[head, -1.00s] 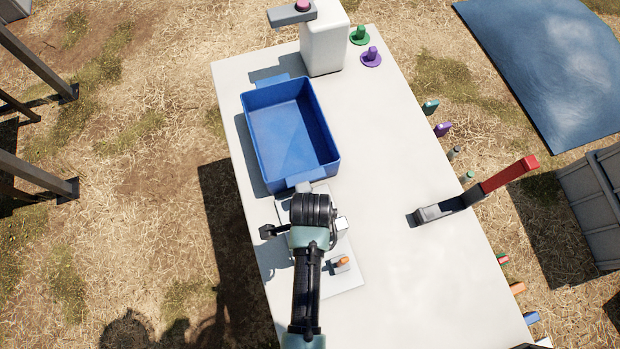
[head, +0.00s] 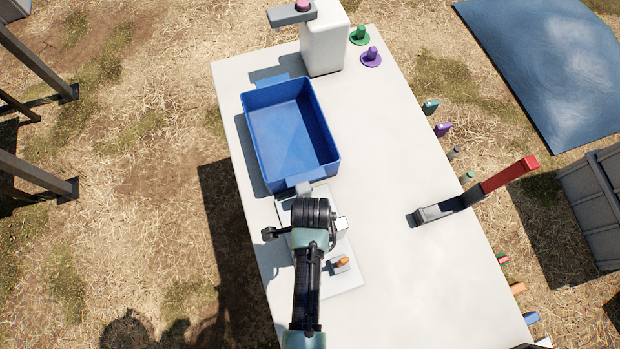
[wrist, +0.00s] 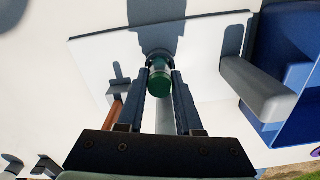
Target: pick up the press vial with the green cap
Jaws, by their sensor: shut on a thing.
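The green-capped vial (wrist: 160,82) is in the wrist view, seen almost end-on with its cap towards the camera. My gripper (wrist: 161,72) has one dark finger on either side of the vial and is shut on it. Behind the vial is a white plate (wrist: 90,55), and I cannot tell whether the vial still touches it. In the head view my wrist covers the fingers and the vial. The plate (head: 347,284) shows around my arm on the table.
A blue bin (head: 332,171) stands just beyond my gripper. A small orange-topped piece (head: 342,262) sits on the plate. A red-handled tool (head: 508,174) is at the table's right edge. A white container (head: 322,45) stands at the far end. The table's middle right is clear.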

